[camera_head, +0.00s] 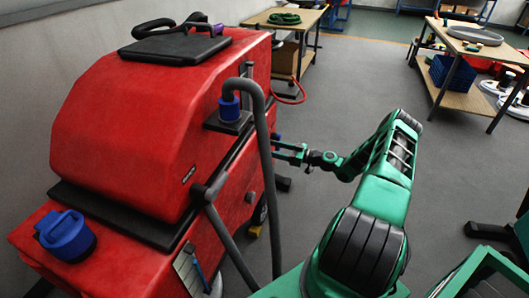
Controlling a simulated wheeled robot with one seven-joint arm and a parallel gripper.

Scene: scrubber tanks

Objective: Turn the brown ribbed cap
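I cannot make out a brown ribbed cap in this view. The red scrubber machine (130,130) fills the left side. A blue ribbed cap (66,236) sits on its low front deck, and another blue cap (229,106) stands on a dark bracket on its side. A small purple-blue part (277,137) shows on the side by my fingertips. My gripper (279,152) points left at the machine's side, just right of the grey hose. Its two fingers look apart, one above the other, with nothing clearly between them. The hose partly hides the area at the fingertips.
A grey hose (264,150) arches down along the machine's side. A black pad (175,48) lies on its top. A workbench (285,22) stands behind, and a wooden table (470,42) with a blue crate (450,72) is at back right.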

